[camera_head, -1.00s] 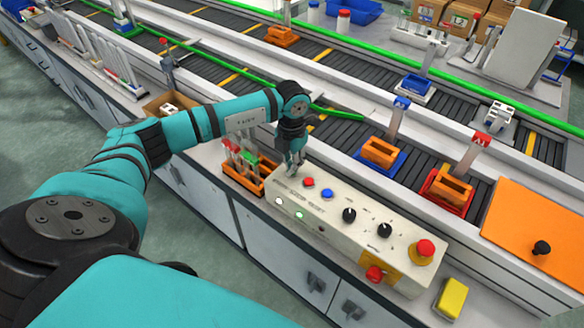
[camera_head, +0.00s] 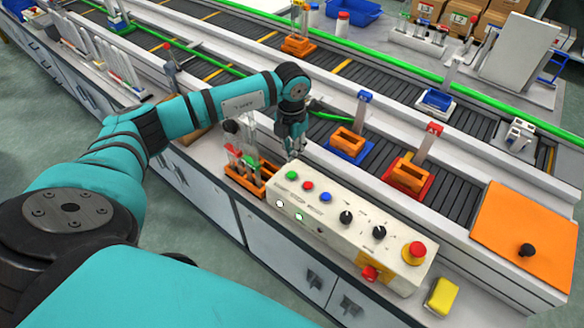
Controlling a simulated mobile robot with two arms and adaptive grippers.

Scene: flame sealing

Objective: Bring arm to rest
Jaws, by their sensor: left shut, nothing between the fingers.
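My left arm reaches in from the left over the workbench. Its gripper (camera_head: 292,150) points down, shut and empty, just above and behind the left end of the control panel (camera_head: 335,222). I cannot tell from this view how high it hangs above the panel. The green button (camera_head: 292,175), red button (camera_head: 308,186) and blue button (camera_head: 325,197) lie in front of it, uncovered. My right gripper is out of view.
Conveyors with orange blocks on a blue tray (camera_head: 347,141) and a red tray (camera_head: 409,175) run behind the panel. A red emergency knob (camera_head: 415,251), a yellow sponge (camera_head: 442,296) and an orange plate (camera_head: 525,235) are at the right. A box lies partly behind the arm.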

